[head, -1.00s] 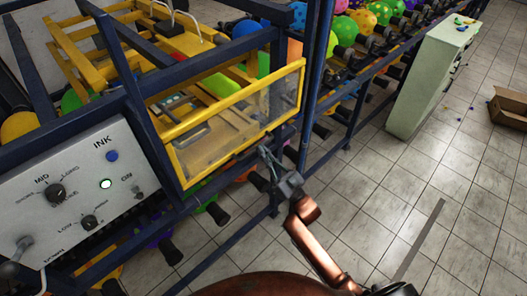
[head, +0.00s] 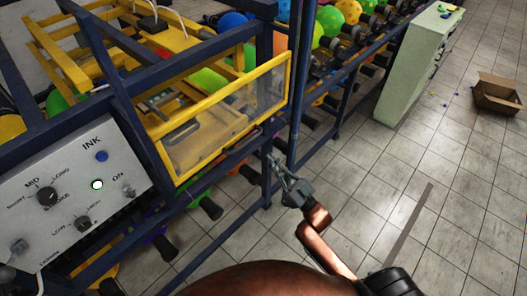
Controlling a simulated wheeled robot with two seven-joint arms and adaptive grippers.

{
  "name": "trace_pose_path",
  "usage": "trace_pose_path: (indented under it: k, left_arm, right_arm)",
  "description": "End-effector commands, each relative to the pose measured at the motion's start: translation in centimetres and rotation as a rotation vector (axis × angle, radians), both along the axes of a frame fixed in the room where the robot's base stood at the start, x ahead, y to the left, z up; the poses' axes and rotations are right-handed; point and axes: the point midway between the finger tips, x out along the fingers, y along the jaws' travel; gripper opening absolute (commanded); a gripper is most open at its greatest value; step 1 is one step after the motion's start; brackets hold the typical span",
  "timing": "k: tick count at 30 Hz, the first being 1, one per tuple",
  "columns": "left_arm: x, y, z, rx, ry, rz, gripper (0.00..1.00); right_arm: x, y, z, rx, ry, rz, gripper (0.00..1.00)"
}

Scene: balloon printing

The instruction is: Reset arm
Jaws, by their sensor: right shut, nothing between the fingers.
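My right gripper (head: 276,163) is shut and empty. It hangs in front of the machine's blue frame, just below and right of the yellow-framed clear guard (head: 230,118). My copper-coloured right arm reaches up to it from the bottom of the head view. My left gripper is not in view. The grey control panel (head: 70,190) at the left carries a blue button (head: 101,156), a lit round lamp (head: 97,184) beside the ON label, and dark knobs, one of them the stroke knob (head: 46,196).
Coloured balloons (head: 328,20) sit along the conveyor line behind the machine. A pale green cabinet (head: 408,75) stands at the right with small items on top. An open cardboard box (head: 497,97) lies on the floor farther right. The tiled floor (head: 380,160) between is mostly clear.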

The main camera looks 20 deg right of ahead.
Motion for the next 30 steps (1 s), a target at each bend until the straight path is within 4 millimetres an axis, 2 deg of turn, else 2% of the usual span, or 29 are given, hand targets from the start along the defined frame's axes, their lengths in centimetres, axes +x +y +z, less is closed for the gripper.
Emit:
trace_pose_path:
  k: [9, 11, 14, 17, 18, 23, 24, 26, 27, 29, 30]
  left_arm:
    - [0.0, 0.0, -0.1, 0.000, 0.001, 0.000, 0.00]
    - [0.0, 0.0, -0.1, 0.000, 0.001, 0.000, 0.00]
    - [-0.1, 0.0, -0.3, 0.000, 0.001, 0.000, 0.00]
    - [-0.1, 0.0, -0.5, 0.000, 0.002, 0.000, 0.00]
    - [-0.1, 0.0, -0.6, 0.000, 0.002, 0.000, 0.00]
    - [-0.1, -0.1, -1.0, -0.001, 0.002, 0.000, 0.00]
    - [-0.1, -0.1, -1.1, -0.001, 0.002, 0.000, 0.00]
    - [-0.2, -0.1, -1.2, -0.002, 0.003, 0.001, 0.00]
    - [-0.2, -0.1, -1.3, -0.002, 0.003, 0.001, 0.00]
    - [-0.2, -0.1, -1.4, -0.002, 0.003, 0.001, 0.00]
    - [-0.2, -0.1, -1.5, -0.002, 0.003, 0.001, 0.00]
  right_arm:
    - [-0.4, -0.3, -0.4, 0.000, 0.003, -0.002, 0.00]
    - [-0.1, -0.4, -1.3, -0.005, 0.020, -0.011, 0.00]
    - [1.0, -1.1, -4.9, -0.023, 0.089, -0.040, 0.00]
    - [2.1, -2.3, -10.9, -0.052, 0.202, -0.089, 0.00]
    - [2.5, -2.9, -13.8, -0.068, 0.256, -0.110, 0.00]
    - [2.4, -5.1, -25.4, -0.130, 0.473, -0.186, 0.00]
    - [2.0, -5.7, -28.3, -0.147, 0.528, -0.202, 0.00]
    - [1.1, -6.4, -32.5, -0.170, 0.609, -0.225, 0.00]
    - [0.4, -6.9, -35.3, -0.186, 0.664, -0.239, 0.00]
    - [-1.0, -7.5, -39.5, -0.212, 0.746, -0.257, 0.00]
    - [-2.1, -7.9, -42.2, -0.227, 0.800, -0.268, 0.00]
